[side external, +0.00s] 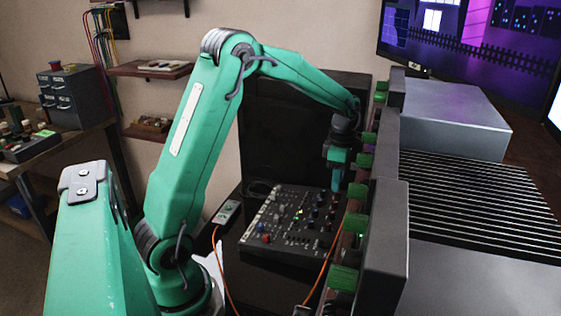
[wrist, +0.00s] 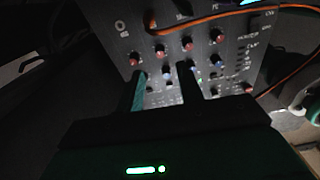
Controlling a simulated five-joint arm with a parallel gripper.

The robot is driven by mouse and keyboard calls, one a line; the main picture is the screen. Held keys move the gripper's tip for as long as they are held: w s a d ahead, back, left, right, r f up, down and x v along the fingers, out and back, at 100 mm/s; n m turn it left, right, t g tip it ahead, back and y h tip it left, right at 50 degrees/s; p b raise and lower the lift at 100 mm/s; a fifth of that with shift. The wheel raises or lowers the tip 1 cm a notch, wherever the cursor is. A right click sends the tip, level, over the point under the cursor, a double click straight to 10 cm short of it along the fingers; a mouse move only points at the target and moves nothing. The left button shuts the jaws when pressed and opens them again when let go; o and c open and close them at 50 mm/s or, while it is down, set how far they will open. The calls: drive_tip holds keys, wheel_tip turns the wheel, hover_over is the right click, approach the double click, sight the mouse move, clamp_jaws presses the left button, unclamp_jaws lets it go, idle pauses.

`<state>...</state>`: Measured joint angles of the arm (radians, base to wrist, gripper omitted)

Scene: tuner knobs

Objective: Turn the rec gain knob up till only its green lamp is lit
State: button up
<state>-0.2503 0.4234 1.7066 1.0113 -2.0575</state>
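The tuner panel (side external: 283,236) is a dark box with many small knobs, lying on a black surface below my arm. In the wrist view the same panel (wrist: 112,30) shows rows of red-capped and other knobs. The labels are too small to read, so I cannot tell which knob is rec gain. Small lights show on the panel, but I cannot tell which lamp belongs to that knob. My gripper (side external: 338,182) hangs over the panel's far right part. In the wrist view my gripper (wrist: 164,82) has its two fingers apart, with small knobs seen between and beyond them; contact is unclear.
An orange cable (side external: 321,265) runs along the panel's right side and crosses its edge in the wrist view. A grey rack with green clamps (side external: 362,194) stands close to the right of my gripper. A small pale device (side external: 226,211) lies left of the panel.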

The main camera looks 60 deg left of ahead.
sight(335, 202)
drive_tip(key=shift+f, duration=3.5)
clamp_jaws()
